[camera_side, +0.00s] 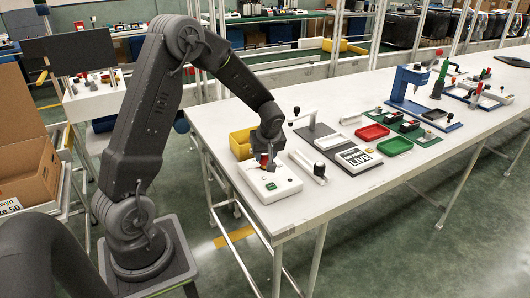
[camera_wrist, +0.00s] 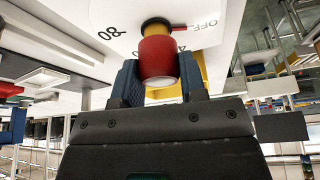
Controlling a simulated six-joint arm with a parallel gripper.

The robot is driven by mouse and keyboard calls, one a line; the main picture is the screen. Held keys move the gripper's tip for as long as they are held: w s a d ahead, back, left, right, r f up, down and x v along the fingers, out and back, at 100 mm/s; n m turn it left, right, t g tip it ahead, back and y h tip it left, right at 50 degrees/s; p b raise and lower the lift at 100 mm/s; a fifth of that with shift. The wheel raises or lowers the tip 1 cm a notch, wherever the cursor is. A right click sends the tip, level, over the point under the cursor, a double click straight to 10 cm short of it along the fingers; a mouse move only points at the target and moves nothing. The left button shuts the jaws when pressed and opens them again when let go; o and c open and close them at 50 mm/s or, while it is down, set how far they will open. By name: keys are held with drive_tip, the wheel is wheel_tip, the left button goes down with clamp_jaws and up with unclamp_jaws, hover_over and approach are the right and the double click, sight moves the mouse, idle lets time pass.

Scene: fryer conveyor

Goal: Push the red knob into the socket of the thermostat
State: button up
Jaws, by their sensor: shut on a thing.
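The red knob (camera_wrist: 158,57) is between the two fingers of my gripper (camera_wrist: 160,80) in the wrist view. The gripper is shut on it. The knob's far end meets a dark round socket (camera_wrist: 155,24) on the white thermostat face (camera_wrist: 110,18), which bears the marks "80" and "OFF". I cannot tell how deep the knob sits. In the side view the white thermostat box (camera_side: 282,185) lies at the near left end of the table, with my gripper (camera_side: 264,160) right over it. Only a little red of the knob shows there.
A yellow bin (camera_side: 240,143) stands behind my gripper. A white lever piece (camera_side: 307,166) and a "LIVE" panel (camera_side: 358,159) lie to the right. Red (camera_side: 372,132) and green trays (camera_side: 394,146) and a blue press (camera_side: 408,86) are farther along the table.

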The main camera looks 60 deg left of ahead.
drive_tip(key=o, duration=1.1)
drive_tip(key=v, duration=0.6)
drive_tip(key=shift+d, duration=0.1)
idle(0.4)
drive_tip(key=v, duration=1.4)
drive_tip(key=s+d+m+t+h, duration=0.4)
drive_tip(key=s+d+m, duration=1.1)
drive_tip(key=s, duration=0.3)
drive_tip(key=shift+d+r+t, duration=0.2)
drive_tip(key=shift+d+t, duration=0.1)
drive_tip(key=shift+d, duration=0.2)
